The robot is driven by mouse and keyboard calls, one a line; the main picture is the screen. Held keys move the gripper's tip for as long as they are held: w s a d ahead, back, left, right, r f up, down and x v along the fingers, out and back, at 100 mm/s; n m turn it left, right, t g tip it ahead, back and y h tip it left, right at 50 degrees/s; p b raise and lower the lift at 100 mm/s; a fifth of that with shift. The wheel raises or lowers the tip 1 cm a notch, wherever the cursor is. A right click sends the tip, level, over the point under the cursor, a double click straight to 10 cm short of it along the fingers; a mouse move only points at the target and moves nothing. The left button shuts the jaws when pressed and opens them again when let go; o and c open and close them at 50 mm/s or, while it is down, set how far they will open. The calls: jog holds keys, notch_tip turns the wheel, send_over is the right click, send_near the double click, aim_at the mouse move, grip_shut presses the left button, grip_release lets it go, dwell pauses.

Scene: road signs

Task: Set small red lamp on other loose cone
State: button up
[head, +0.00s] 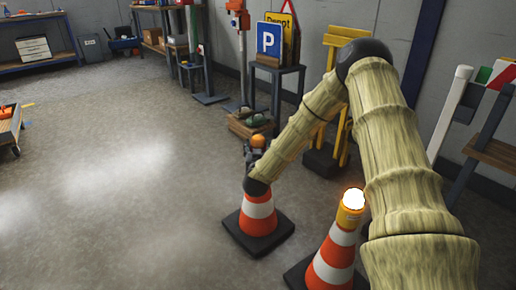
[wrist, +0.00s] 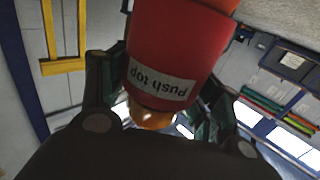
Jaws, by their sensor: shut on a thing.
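My gripper (head: 252,153) is shut on the small red lamp (wrist: 178,50), whose red body carries an upside-down "Push top" label in the wrist view. An orange dome (head: 258,141) shows at the fingertips in the head view, and the lamp's red body is hidden there. An orange-and-white cone (head: 259,214) stands on a dark base below my wrist, which covers its top. I cannot tell whether the lamp touches any cone. A second cone (head: 333,262) at the front right carries a lit yellow lamp (head: 351,208).
A blue parking sign (head: 269,39) and a yellow sign stand on a dark stool behind. A yellow barrier (head: 335,110) stands right of the gripper, partly behind my arm. A workbench (head: 35,55) is at the back left.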

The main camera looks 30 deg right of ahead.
jog(key=shift+f, duration=0.15)
jog(key=o, duration=1.3)
jog(key=v, duration=1.2)
